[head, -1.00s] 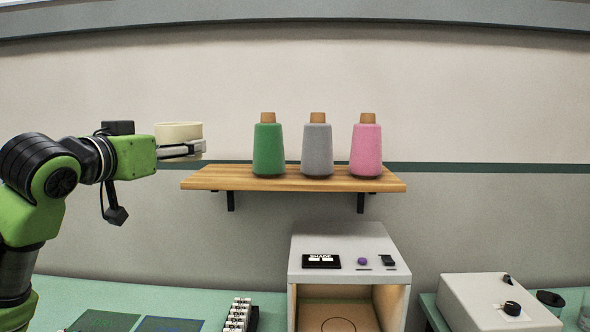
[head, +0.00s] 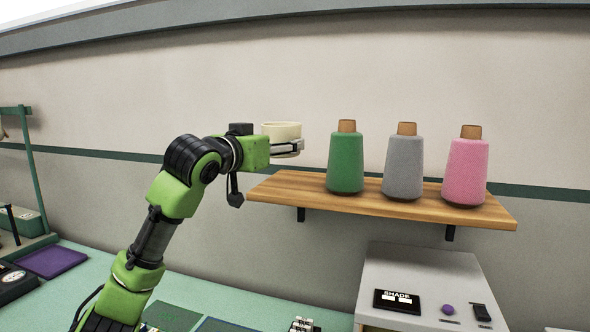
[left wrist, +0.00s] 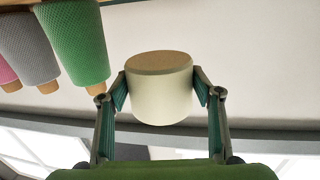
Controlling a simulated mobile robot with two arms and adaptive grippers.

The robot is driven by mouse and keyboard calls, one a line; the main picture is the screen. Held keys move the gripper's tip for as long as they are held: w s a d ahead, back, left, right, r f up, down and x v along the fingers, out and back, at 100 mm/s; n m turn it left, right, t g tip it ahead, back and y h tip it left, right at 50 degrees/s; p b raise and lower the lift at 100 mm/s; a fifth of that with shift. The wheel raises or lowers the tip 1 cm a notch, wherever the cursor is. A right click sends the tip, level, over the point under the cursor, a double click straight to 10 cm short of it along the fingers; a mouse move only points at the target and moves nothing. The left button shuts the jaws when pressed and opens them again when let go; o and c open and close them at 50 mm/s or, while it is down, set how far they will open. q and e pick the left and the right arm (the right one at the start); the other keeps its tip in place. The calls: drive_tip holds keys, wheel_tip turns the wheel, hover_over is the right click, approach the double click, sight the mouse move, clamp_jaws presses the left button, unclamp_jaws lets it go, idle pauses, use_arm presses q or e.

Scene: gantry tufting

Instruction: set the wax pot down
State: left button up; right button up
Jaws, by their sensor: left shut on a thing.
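The wax pot (head: 281,130) is a short cream-coloured cup in the head view. It also shows in the left wrist view (left wrist: 160,95), between the two fingers. My left gripper (head: 287,148) is shut on it and holds it in the air, beside and a little above the left end of the wooden shelf. In the left wrist view the fingers (left wrist: 160,92) press on both sides of the pot. My right gripper is in neither view.
The wooden shelf (head: 290,188) bears a green cone (head: 346,160), a grey cone (head: 403,165) and a pink cone (head: 466,170). Below stands a grey box marked SHADE (head: 420,262). The green table (head: 220,292) has a purple pad (head: 52,262) at left.

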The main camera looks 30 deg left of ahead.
sight(289, 188)
use_arm(q)
drive_tip(key=w+f, duration=0.3)
drive_tip(key=shift+w+f+p, duration=0.1)
drive_tip(key=shift+f+p, duration=0.2)
drive_tip(key=shift+p, duration=0.05)
drive_tip(key=shift+w+f, duration=0.4)
drive_tip(key=shift+f, duration=0.15)
drive_tip(key=shift+w+f, duration=0.15)
drive_tip(key=shift+f, duration=0.1)
drive_tip(key=shift+w+f+p, duration=0.25)
drive_tip(key=shift+f+p, duration=0.15)
drive_tip(key=shift+f, duration=1.4)
drive_tip(key=shift+s, duration=0.1)
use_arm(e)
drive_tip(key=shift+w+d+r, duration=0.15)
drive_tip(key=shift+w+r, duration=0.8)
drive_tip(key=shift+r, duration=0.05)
